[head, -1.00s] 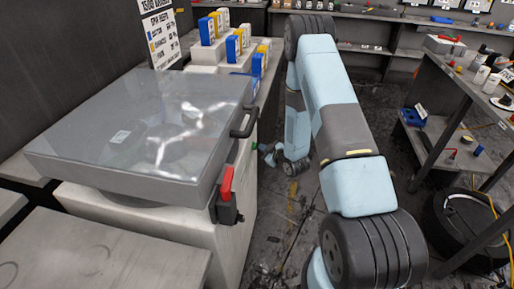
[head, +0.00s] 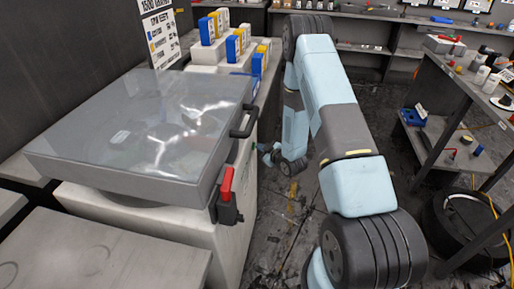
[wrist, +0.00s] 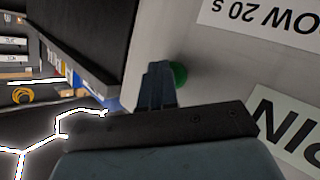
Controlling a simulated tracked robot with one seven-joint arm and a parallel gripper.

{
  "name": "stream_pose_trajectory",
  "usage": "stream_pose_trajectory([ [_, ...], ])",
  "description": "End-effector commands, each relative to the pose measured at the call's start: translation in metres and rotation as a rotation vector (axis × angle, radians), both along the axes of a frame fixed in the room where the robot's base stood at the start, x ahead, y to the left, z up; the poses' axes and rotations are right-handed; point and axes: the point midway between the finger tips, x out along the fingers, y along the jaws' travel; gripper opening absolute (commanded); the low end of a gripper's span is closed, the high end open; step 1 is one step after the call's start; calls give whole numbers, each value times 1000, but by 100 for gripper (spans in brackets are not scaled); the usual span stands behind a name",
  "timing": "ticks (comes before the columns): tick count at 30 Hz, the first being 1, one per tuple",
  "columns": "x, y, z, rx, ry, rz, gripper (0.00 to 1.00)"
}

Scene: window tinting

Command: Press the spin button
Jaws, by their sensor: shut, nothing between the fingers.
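The green button (wrist: 179,74) sits on the pale machine wall in the wrist view, partly hidden behind my fingers. My gripper (wrist: 159,68) is shut and empty, its fingertips right beside the button and overlapping its left edge in the picture. I cannot tell whether they touch it. An upside-down label ending in "PIN" (wrist: 290,125) is on the same wall. In the head view the machine (head: 150,218) has its grey lid (head: 140,125) down, and my gripper (head: 264,148) is low at its right side; the button is hidden there.
Blue, white and yellow boxes (head: 232,45) stand behind the machine. A workbench (head: 450,80) and a tire (head: 460,222) are at the right.

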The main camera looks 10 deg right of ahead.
Motion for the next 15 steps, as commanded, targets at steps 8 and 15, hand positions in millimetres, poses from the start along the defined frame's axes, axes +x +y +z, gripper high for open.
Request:
stream_pose_trajectory([
  [8,0,0,0,0,-1,0,0],
  [15,-4,-10,0,-1,0,-1,0],
])
